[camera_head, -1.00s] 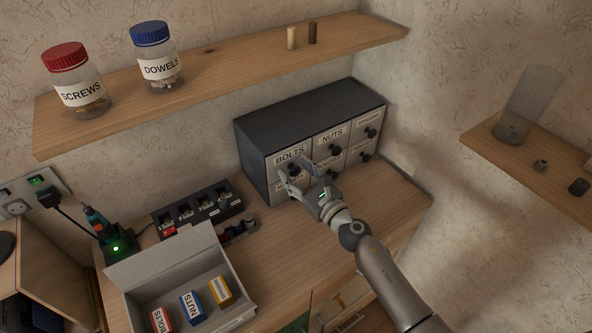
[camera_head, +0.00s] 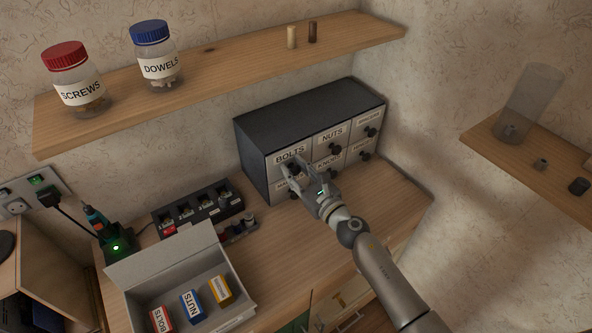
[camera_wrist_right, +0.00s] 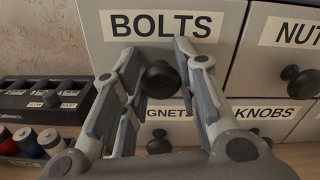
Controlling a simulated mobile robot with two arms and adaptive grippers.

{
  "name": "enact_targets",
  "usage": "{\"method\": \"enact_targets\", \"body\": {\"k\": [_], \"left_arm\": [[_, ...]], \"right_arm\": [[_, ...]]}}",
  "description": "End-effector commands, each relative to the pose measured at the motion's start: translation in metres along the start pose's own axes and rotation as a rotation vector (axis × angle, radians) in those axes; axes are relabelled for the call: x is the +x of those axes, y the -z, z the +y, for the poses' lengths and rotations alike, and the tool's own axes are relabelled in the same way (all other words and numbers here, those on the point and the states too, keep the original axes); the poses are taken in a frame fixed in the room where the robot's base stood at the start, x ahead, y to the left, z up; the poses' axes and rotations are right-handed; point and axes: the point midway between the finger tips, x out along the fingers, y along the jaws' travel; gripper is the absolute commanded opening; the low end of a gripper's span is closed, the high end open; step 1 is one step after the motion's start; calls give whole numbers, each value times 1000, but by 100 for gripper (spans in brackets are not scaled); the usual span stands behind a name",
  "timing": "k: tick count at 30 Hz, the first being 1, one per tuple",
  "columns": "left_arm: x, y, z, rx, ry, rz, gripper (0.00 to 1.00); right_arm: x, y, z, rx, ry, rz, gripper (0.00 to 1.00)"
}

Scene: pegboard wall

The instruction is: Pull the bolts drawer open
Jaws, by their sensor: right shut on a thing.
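The dark drawer cabinet (camera_head: 300,120) stands on the wooden counter against the wall. Its BOLTS drawer (camera_wrist_right: 222,50) is at the upper left of the front and looks flush with its neighbours. My right gripper (camera_head: 292,167) is at this drawer, below the BOLTS label (camera_head: 290,155). In the right wrist view, its fingers stand on both sides of the round black knob (camera_wrist_right: 160,80) and are shut on it. The gripper partly hides the drawer front in the head view. My left gripper is not in view.
NUTS (camera_head: 332,133) and KNOBS (camera_wrist_right: 265,111) drawers with protruding knobs are close by. A shelf (camera_head: 225,70) with jars hangs above.

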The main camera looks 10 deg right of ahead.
Motion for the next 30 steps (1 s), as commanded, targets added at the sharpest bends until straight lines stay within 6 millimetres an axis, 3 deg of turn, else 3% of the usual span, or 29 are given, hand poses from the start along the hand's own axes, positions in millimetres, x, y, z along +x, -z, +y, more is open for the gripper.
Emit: {"method": "enact_targets", "body": {"k": [15, 20, 29, 30], "left_arm": [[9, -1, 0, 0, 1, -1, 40], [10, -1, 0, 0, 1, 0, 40], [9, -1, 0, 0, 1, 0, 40], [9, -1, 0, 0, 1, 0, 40]], "right_arm": [[-87, 5, 0, -1, 0, 5, 0], [-98, 2, 0, -1, 0, 3, 0], [-98, 1, 0, 0, 0, 2, 0], [-98, 1, 0, 0, 0, 2, 33]]}}
